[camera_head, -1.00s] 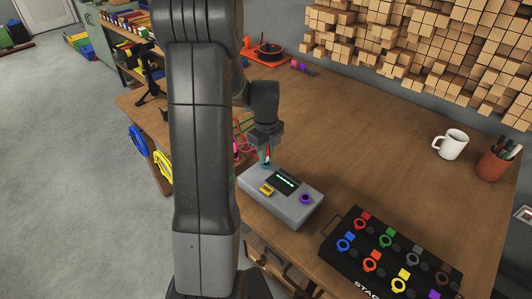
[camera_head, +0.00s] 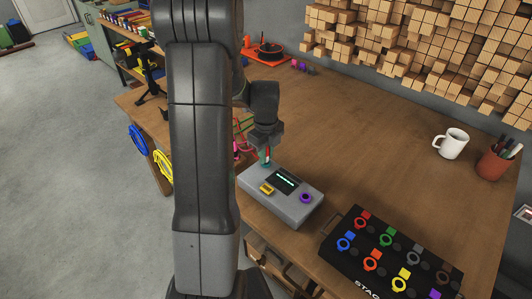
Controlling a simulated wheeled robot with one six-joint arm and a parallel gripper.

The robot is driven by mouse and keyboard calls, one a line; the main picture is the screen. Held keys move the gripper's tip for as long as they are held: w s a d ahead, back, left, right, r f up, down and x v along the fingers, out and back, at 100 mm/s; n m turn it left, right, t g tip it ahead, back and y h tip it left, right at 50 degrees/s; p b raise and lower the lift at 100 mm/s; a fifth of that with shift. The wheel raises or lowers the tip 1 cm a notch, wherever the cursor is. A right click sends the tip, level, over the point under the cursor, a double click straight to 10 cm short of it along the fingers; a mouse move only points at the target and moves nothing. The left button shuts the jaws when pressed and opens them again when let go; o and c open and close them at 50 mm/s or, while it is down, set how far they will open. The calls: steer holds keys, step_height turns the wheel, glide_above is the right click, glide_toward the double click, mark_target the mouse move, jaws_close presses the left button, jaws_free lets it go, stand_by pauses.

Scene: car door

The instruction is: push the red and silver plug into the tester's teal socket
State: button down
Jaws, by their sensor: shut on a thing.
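The grey tester box (camera_head: 285,200) sits on the wooden table, with a dark screen (camera_head: 284,181) showing a teal-green bar. A yellow socket (camera_head: 266,189) and a purple ring socket (camera_head: 306,198) are on its top. The teal socket (camera_head: 264,160) is at its back left corner, partly hidden. My gripper (camera_head: 267,147) points down over that corner, shut on the red and silver plug (camera_head: 268,154). Only a small red part of the plug shows. The plug is at the teal socket; how deep it sits I cannot tell.
A black stage box (camera_head: 345,268) with several coloured ring connectors stands at the front right. A white mug (camera_head: 452,144) and a pen cup (camera_head: 494,163) are at the right. The table's middle behind the tester is clear.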

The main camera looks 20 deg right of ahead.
steer(key=shift+f, duration=0.4)
steer(key=c, duration=1.2)
jaws_free()
steer(key=shift+c, duration=0.2)
step_height(320, 180, up, 14)
steer(key=shift+f, duration=0.1)
step_height(320, 180, down, 14)
steer(key=shift+r, duration=0.2)
